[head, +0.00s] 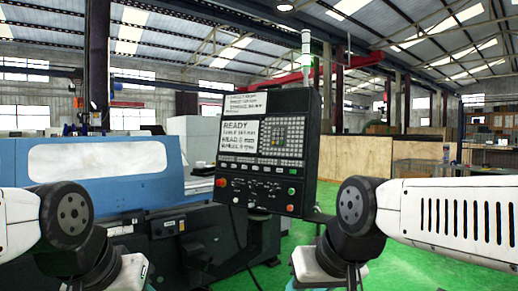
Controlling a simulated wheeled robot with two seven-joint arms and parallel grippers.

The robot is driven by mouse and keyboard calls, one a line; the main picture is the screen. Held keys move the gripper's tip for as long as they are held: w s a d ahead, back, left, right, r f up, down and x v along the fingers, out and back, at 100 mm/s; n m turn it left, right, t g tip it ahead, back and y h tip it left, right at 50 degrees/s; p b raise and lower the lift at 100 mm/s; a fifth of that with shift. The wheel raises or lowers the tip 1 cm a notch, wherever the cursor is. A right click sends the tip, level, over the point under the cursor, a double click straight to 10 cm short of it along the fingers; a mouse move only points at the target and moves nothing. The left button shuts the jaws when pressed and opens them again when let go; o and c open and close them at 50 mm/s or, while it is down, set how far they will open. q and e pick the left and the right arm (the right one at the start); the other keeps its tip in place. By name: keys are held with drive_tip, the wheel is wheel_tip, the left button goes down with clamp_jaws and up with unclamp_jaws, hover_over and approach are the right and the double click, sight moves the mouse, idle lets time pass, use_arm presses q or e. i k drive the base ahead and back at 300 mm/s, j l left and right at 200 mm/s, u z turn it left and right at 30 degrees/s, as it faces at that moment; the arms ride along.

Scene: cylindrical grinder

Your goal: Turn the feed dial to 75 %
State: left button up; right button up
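The black control panel (264,152) of the grinder stands upright in the middle of the head view. Its lower part carries a row of small knobs and buttons (258,190). The feed dial is somewhere among these, but they are too small for me to tell which one it is or where it points. The panel's screen (239,138) shows "READY" and several lines of smaller text. My left and right arms enter from the two sides, in front of the panel and apart from it. Both grippers are outside the view.
A red button (221,182) is at the panel's lower left. The blue machine cover (90,170) and dark machine bed (180,240) stand left. Green floor (430,265) is open at right.

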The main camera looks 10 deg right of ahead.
sight(272, 190)
drive_tip(key=i+l+z, duration=0.35)
drive_tip(key=i+z, duration=0.4)
drive_tip(key=i, duration=0.1)
